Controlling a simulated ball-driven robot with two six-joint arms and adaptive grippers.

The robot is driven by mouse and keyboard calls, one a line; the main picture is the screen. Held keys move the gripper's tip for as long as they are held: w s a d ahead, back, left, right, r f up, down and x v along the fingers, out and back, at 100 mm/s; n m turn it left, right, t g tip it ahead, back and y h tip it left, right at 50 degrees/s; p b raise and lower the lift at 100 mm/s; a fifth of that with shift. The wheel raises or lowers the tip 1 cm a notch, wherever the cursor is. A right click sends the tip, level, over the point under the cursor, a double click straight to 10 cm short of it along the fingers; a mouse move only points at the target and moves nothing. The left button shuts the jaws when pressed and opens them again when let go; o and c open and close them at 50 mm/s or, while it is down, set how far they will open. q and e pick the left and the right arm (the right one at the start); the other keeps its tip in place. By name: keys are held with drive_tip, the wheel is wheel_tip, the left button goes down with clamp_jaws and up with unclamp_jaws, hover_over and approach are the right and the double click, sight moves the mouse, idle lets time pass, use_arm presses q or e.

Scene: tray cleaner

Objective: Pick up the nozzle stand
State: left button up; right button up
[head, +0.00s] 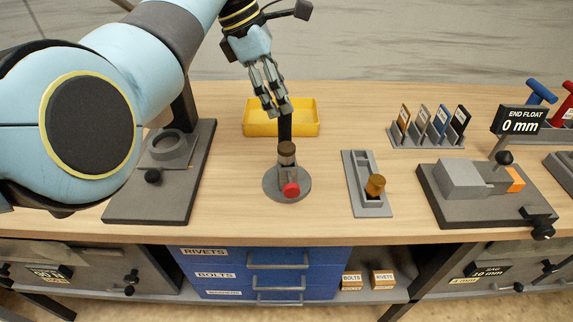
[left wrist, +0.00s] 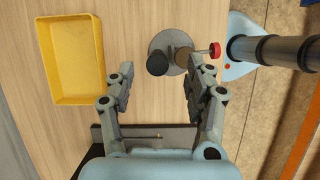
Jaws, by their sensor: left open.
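The nozzle stand (head: 272,187) is on the wooden table in front of the yellow tray. It has a round grey base, an upright body with a brown part, a black upper part and a red knob (head: 291,190) at the front. In the left wrist view the stand's round base (left wrist: 160,38) shows beyond the fingers, with black and brown round parts above it. My left gripper (head: 277,108) points down over the stand, close to its black top. In the left wrist view its fingers (left wrist: 157,80) are spread and nothing is clasped; contact cannot be told. My right gripper is not in view.
A yellow tray (head: 250,131) lies behind the stand. A grey fixture (head: 190,197) stands left, under my arm. A grey holder with a brass piece (head: 376,186) is right. Further right are a card rack (head: 430,143) and an end-float gauge (head: 455,212). Blue drawers (head: 262,268) sit below.

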use_arm(q)
drive_tip(key=x, duration=0.4)
drive_tip(key=shift+w+a+f, duration=0.1)
drive_tip(key=shift+w+f, duration=0.1)
drive_tip(key=shift+f, duration=0.15)
drive_tip(key=shift+c, duration=0.3)
clamp_jaws()
drive_tip(key=shift+r, duration=0.1)
